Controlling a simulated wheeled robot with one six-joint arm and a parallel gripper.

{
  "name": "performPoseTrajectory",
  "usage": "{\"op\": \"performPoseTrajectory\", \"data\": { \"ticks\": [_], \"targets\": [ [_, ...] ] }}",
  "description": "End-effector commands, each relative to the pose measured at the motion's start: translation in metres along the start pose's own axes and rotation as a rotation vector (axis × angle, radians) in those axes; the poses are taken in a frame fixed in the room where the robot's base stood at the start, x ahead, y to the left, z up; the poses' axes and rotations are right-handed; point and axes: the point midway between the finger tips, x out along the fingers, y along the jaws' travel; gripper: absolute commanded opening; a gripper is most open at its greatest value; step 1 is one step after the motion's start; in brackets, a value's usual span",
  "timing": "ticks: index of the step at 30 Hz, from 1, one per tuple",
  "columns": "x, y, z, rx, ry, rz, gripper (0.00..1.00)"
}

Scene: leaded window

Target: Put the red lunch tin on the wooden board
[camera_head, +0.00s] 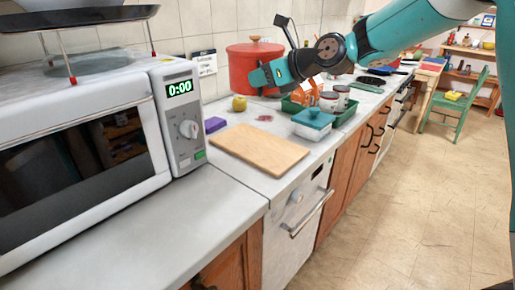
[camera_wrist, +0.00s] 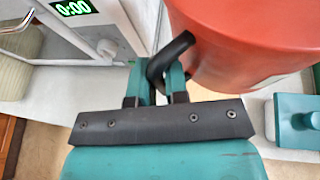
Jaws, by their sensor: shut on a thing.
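The red lunch tin (camera_head: 250,62), a large round tin with a lid and knob, is at the back of the counter in the head view. It also fills the upper right of the wrist view (camera_wrist: 245,40). My gripper (camera_head: 266,76) is shut on the tin's black handle, which shows between the fingers in the wrist view (camera_wrist: 165,62). The head view does not clearly show whether the tin's base is clear of the counter. The wooden board (camera_head: 260,148) lies flat and bare on the counter, in front of and below the tin.
A microwave (camera_head: 90,140) stands left of the board. A yellow fruit (camera_head: 239,104) and a purple block (camera_head: 215,125) lie behind the board. A teal-lidded box (camera_head: 313,122) and a green tray (camera_head: 345,117) with jars (camera_head: 329,102) stand to its right.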

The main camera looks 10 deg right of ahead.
Motion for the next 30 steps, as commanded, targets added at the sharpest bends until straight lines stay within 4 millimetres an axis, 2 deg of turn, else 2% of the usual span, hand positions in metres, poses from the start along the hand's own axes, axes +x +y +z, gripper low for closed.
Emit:
{"op": "performPoseTrajectory", "data": {
  "ticks": [12, 15, 21, 27, 30],
  "targets": [
    [0.042, -0.001, -0.102, 0.003, 0.002, 0.002, 0.0],
    [0.049, 0.0, -0.117, 0.001, 0.0, 0.003, 0.0],
    [0.056, 0.0, -0.132, -0.002, -0.001, 0.003, 0.0],
    [0.068, 0.0, -0.159, 0.001, 0.001, 0.004, 0.0],
    [0.071, 0.0, -0.167, -0.002, -0.002, 0.003, 0.0]
  ]
}}
